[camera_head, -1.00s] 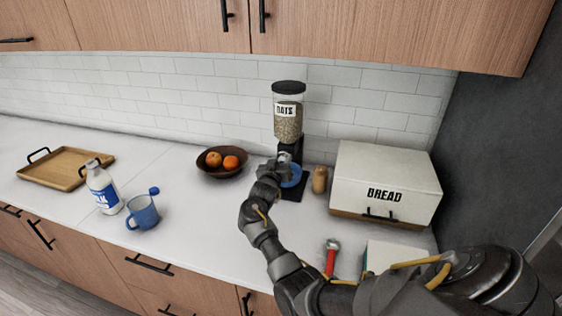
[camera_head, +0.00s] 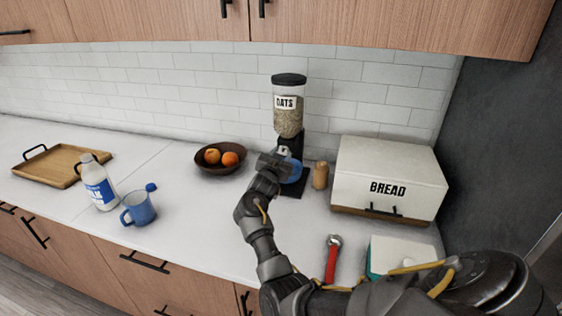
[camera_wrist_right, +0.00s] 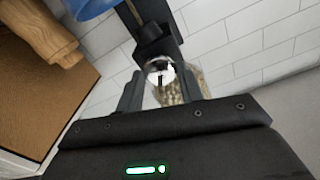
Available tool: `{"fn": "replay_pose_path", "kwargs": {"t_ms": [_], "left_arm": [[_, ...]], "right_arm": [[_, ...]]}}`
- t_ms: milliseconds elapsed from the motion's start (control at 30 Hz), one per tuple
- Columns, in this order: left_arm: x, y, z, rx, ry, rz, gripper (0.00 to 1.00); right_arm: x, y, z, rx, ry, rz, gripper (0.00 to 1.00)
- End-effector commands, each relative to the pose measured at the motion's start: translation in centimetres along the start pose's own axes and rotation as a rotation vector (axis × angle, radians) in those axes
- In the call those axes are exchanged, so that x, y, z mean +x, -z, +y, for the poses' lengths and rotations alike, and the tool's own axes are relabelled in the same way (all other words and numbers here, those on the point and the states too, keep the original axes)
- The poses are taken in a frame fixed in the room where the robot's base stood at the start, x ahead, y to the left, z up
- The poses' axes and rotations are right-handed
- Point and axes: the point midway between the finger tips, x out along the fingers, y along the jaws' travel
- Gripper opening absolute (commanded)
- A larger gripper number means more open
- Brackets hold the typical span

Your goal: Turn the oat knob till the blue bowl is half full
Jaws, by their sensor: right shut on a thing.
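The oat dispenser (camera_head: 289,107) stands against the tiled wall, with a clear hopper of oats marked OATS on a black stand. The blue bowl (camera_head: 293,174) sits at its base, partly hidden behind my right gripper; its fill cannot be seen. Its edge also shows in the right wrist view (camera_wrist_right: 92,6). My right gripper (camera_head: 281,157) is at the dispenser's front, above the bowl. In the right wrist view, its fingers (camera_wrist_right: 160,84) are shut on the pale, shiny oat knob (camera_wrist_right: 158,69). My left gripper is out of view.
A wooden shaker (camera_head: 320,175) and the bread box (camera_head: 388,185) stand right of the dispenser. A fruit bowl (camera_head: 218,168) is to its left. A red-handled wrench (camera_head: 331,262) lies near my right arm. Milk bottle (camera_head: 98,183), blue mug (camera_head: 137,210) and tray (camera_head: 55,165) are further left.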

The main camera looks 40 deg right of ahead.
Motion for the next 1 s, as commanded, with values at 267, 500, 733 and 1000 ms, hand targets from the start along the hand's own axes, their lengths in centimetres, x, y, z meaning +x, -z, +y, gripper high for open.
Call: {"fn": "replay_pose_path", "kwargs": {"t_ms": [267, 500, 733, 1000], "left_arm": [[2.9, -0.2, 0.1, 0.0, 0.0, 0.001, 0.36], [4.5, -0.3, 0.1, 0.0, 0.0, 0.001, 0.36], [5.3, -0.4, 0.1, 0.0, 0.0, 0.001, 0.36], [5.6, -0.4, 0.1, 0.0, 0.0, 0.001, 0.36]], "right_arm": [[0.0, -0.4, 0.1, 0.251, 0.001, -0.001, 0.14], [0.0, -0.3, 0.1, 0.418, 0.0, -0.001, 0.14], [0.0, -0.2, 0.0, 0.514, 0.0, -0.001, 0.14], [0.0, -0.1, 0.0, 0.558, -0.001, -0.001, 0.14]]}}
